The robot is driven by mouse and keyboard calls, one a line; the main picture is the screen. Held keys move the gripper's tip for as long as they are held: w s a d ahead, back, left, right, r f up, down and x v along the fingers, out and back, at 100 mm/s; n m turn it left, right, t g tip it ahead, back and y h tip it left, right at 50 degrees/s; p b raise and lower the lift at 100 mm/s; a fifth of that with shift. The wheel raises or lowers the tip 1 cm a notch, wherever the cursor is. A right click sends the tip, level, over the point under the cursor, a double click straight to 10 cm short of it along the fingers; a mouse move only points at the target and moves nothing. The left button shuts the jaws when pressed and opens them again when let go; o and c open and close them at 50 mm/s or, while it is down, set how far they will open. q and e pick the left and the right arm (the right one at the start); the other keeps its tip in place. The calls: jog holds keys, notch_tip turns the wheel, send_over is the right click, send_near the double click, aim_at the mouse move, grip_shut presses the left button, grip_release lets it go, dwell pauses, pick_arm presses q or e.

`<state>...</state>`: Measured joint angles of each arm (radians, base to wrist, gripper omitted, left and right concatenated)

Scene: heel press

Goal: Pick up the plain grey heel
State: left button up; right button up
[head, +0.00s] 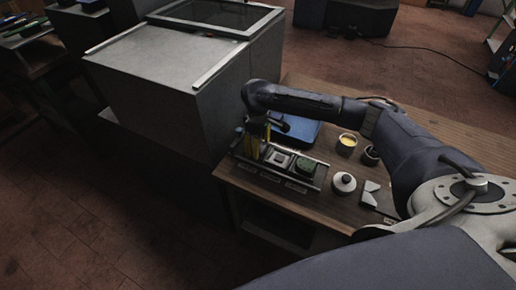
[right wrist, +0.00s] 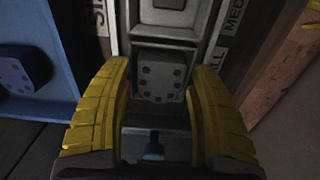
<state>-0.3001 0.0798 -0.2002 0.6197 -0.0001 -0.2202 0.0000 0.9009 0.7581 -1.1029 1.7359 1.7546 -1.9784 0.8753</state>
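A plain dark grey heel (right wrist: 160,78) with small dark holes sits in a rack slot in the right wrist view. My right gripper (right wrist: 160,68) has its two yellow fingers spread on either side of it, with narrow gaps showing; whether it touches the heel cannot be told. In the head view the right gripper (head: 260,143) points down over the left end of the rack (head: 284,187), hiding that slot. A lighter grey piece (head: 279,159) and a dark green piece (head: 305,166) sit in the rack to its right. My left gripper is not in view.
A blue tray (head: 304,134) lies behind the rack; a dark blue block (right wrist: 20,72) is in it. A yellow-filled cup (head: 347,142), a dark cup (head: 371,156), a white lidded pot (head: 344,183) and pale pieces (head: 370,191) stand rightward. A large grey cabinet (head: 155,85) stands close left.

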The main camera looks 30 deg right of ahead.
jog(key=c, duration=0.9)
jog(key=shift+c, duration=0.2)
jog(key=shift+r, duration=0.1)
notch_tip(320, 180, up, 23)
jog(key=shift+f, duration=0.1)
dwell(0.6)
dwell(0.4)
